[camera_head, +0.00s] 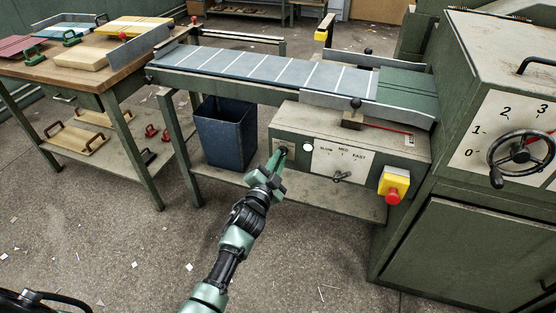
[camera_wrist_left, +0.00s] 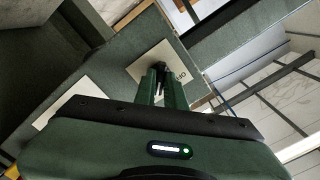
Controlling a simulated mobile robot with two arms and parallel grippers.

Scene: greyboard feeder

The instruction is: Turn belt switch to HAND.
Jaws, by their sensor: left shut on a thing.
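The belt switch (camera_head: 283,150) is a small dark knob at the left end of the control box's front face. My left gripper (camera_head: 277,159) reaches up to it from below and is shut on it. In the left wrist view the dark switch knob (camera_wrist_left: 160,68) sits between the green fingertips of my left gripper (camera_wrist_left: 162,80), in front of a pale label plate (camera_wrist_left: 181,62). Part of a dark word shows on the plate, too small to read surely. The fingers partly hide the knob, so I cannot tell which way it points. My right gripper is not in view.
The control box also carries a white lamp (camera_head: 308,146), a speed dial (camera_head: 342,176) marked SLOW, MED, FAST, and a red stop button (camera_head: 393,196) on a yellow housing. A blue bin (camera_head: 226,133) stands left of it under the belt (camera_head: 262,68). Floor in front is open.

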